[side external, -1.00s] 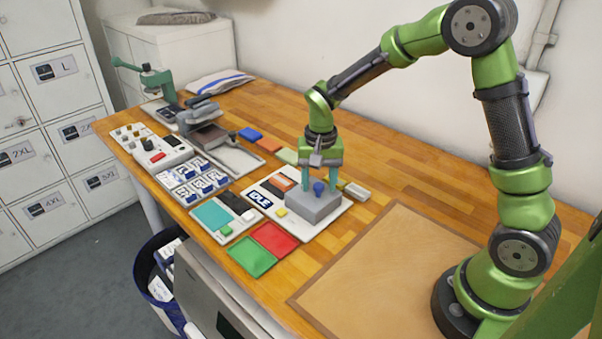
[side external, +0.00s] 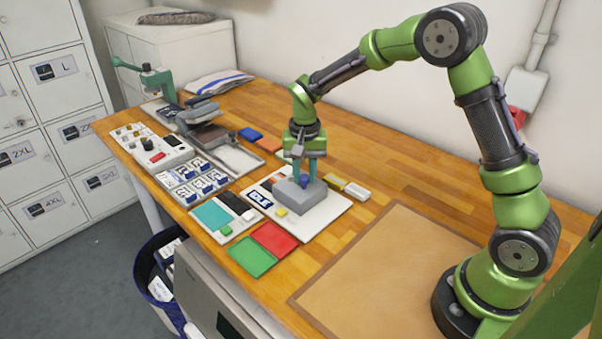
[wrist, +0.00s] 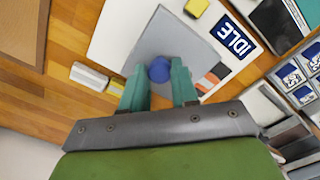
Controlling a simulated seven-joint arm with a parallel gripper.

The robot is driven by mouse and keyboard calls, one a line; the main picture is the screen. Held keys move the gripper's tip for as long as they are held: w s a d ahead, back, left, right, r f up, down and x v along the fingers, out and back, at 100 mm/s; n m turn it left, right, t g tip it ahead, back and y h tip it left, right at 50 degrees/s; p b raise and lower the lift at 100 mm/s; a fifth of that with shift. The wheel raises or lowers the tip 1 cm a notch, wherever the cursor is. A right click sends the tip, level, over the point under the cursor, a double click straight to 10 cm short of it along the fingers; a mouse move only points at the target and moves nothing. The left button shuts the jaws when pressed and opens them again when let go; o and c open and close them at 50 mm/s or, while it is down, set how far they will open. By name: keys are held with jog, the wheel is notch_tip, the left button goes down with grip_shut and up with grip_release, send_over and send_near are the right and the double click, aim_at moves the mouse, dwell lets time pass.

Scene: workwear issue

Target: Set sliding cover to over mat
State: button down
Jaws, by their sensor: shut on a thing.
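The sliding cover is a grey slab (side external: 292,194) with a blue knob (side external: 305,181), on a white board (side external: 325,208) with an "IDLE" display (side external: 259,198). My gripper (side external: 304,181) points down with its teal fingers on either side of the knob, shut on it. In the wrist view the knob (wrist: 159,69) sits between the fingertips, with the grey slab (wrist: 172,45) beneath. Orange and dark strips (wrist: 207,83) show at the slab's edge. I cannot tell which surface is the mat; part of the board under the slab is hidden.
A yellow button (side external: 281,211) is close to the slab's front-left edge. Yellow (side external: 334,181) and whitish (side external: 357,191) blocks lie behind the board. Green (side external: 252,256) and red (side external: 274,238) panels lie in front. A framed tan board (side external: 390,270) is at the right; bare wood lies behind.

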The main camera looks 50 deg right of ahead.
jog(key=w, duration=0.7)
jog(key=shift+w, duration=0.3)
jog(key=c, duration=0.9)
grip_release()
jog(key=shift+o, duration=0.2)
notch_tip(320, 180, up, 17)
